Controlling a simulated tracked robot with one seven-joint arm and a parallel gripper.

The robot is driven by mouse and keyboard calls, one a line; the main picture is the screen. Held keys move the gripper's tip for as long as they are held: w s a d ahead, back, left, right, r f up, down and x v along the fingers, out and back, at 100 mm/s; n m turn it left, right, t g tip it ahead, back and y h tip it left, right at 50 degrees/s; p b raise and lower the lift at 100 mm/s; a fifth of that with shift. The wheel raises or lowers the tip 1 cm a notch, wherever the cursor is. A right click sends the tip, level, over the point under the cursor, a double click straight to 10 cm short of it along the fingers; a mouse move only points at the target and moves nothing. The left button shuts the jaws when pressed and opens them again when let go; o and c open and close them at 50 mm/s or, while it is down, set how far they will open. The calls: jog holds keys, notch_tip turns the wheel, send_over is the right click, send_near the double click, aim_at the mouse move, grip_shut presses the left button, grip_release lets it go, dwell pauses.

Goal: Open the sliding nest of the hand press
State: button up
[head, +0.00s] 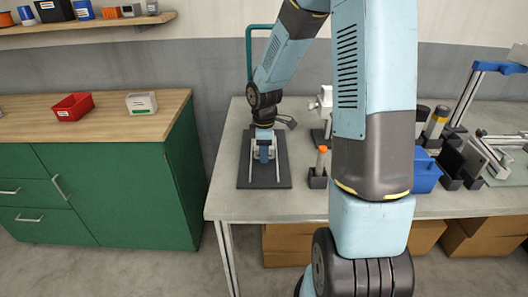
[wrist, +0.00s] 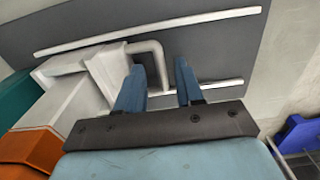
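The hand press base is a dark grey plate (head: 283,176) on the bench, with two pale rails along it; the plate also fills the upper wrist view (wrist: 215,50). A white block (wrist: 104,72), apparently the sliding nest, sits towards the left end of the rails. A pale bent handle (wrist: 157,62) projects from it. My gripper (head: 264,152) is low over the plate. In the wrist view my gripper (wrist: 158,82) is open, its blue fingers apart, with the handle's leg between them in the picture. Contact cannot be told. The nest is largely hidden in the head view.
An orange-topped piece (head: 322,150) in a dark holder stands right of the plate. A blue bin (head: 425,175) and dark holders are farther right, partly behind my arm. A green cabinet (head: 130,190) with a red tray (head: 73,107) stands left. The bench front is clear.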

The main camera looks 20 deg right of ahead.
grip_shut()
jog(key=shift+r, duration=0.1)
dwell(1.2)
